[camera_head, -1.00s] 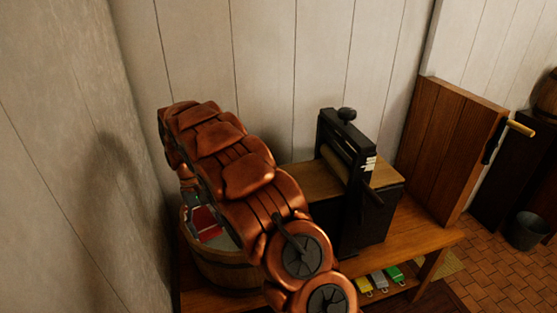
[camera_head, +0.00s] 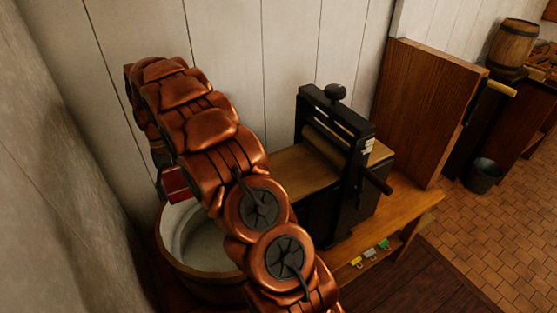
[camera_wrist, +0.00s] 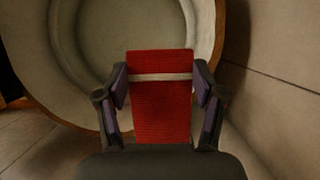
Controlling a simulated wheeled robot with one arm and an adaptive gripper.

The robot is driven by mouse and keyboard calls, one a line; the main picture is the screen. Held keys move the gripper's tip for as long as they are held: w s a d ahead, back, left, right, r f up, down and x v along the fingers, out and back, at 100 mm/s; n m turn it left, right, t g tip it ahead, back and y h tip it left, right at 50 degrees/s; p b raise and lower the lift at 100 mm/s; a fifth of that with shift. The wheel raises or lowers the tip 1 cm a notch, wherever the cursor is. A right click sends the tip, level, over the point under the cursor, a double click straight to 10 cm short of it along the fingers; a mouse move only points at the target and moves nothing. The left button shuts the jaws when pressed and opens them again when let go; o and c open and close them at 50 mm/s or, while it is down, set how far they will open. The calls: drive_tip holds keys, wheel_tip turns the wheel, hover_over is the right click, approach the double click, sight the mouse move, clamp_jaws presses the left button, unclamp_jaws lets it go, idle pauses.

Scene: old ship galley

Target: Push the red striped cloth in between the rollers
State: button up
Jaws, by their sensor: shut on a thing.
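The red striped cloth (camera_wrist: 162,110) is held between the two fingers of my gripper (camera_wrist: 162,88) in the wrist view; it is red with one pale stripe across it. In the head view a red piece of the cloth (camera_head: 174,182) shows at the left of my arm, above the tub's rim. My gripper is shut on the cloth, and my arm hides most of it in the head view. The rollers (camera_head: 328,145) sit in a black-framed press (camera_head: 361,150) with a wooden bed (camera_head: 290,172), to the right of my arm. The cloth is apart from the rollers.
A round wooden tub (camera_head: 165,240) with a pale inside stands below my gripper; it also shows in the wrist view (camera_wrist: 65,60). Several coloured clips (camera_head: 369,252) lie below the bench top. A wooden panel (camera_head: 420,110) stands right of the press. A grey bucket (camera_head: 484,175) stands on the floor.

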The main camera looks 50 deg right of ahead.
drive_tip(key=s+d+m+t+y, duration=0.1)
drive_tip(key=s+d+m, duration=0.15)
drive_tip(key=d, duration=0.25)
drive_tip(key=s+d+r+m+y, duration=0.1)
drive_tip(key=d+m, duration=0.2)
drive_tip(key=d, duration=0.1)
drive_tip(key=s+d+m+t+y, duration=0.1)
drive_tip(key=d+m, duration=0.1)
drive_tip(key=d, duration=0.3)
drive_tip(key=r+m+t+b, duration=0.15)
drive_tip(key=m+t, duration=0.25)
drive_tip(key=m, duration=0.6)
hover_over(280, 175)
drive_tip(key=shift+a+f, duration=0.2)
drive_tip(key=shift+f, duration=0.05)
drive_tip(key=shift+d+f, duration=0.1)
drive_tip(key=shift+s+d+f+b, duration=0.1)
drive_tip(key=shift+d+f+b, duration=0.15)
drive_tip(key=shift+f, duration=0.35)
drive_tip(key=shift+s+d+f+b, duration=0.1)
drive_tip(key=shift+d+f+b, duration=0.1)
drive_tip(key=shift+f, duration=0.35)
drive_tip(key=shift+a+f, duration=0.1)
drive_tip(key=shift+f, duration=0.05)
drive_tip(key=shift+d, duration=0.4)
